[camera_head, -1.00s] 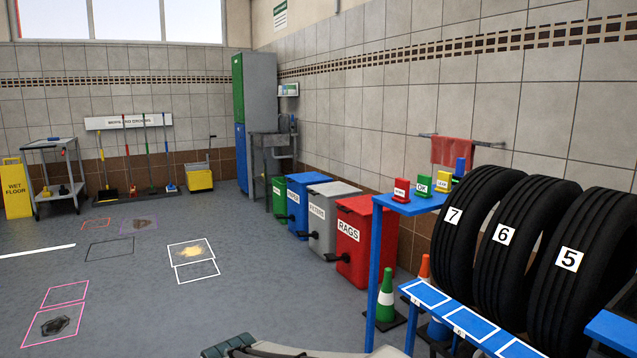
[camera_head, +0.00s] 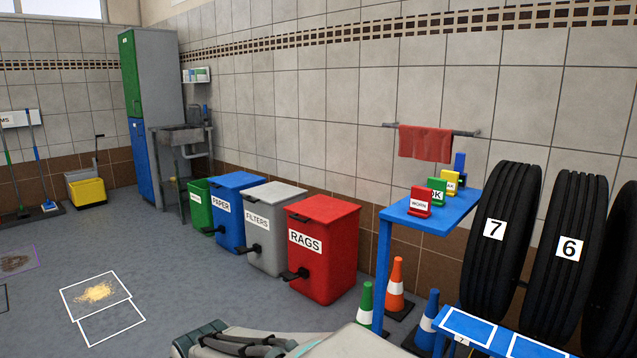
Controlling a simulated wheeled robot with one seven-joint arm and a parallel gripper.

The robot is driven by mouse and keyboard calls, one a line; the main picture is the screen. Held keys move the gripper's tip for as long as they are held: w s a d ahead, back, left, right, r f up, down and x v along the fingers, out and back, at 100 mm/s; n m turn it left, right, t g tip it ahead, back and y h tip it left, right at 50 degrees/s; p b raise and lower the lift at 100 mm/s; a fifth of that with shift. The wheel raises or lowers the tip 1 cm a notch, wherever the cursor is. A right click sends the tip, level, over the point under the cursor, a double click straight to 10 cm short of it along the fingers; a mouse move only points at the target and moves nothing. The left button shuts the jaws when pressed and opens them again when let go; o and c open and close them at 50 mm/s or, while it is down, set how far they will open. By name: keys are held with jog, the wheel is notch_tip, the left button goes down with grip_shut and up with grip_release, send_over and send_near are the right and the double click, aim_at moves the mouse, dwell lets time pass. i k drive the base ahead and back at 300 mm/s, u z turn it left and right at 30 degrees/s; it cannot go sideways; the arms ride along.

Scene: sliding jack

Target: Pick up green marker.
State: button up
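The green marker (camera_head: 437,188), a small upright block labelled OK, stands on the small blue shelf (camera_head: 405,214) at the right. A red marker (camera_head: 420,201) labelled WORN stands in front of it and hides part of it. A yellow marker (camera_head: 452,183) and a blue marker (camera_head: 460,164) stand behind it. Part of my arm shows at the bottom edge, well below and left of the shelf. My gripper is not in view.
Tires (camera_head: 498,235) stand in a blue rack right of the shelf. Green, orange (camera_head: 396,285) and blue (camera_head: 428,318) cones stand below it. Bins, including a red rags bin (camera_head: 322,250), line the wall to the left. Floor at left is mostly open.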

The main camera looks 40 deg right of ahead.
aim_at(439, 186)
jog(key=z, duration=0.65)
jog(key=i, duration=1.1)
jog(key=z, duration=1.6)
jog(key=i, duration=0.55)
jog(key=z, duration=0.55)
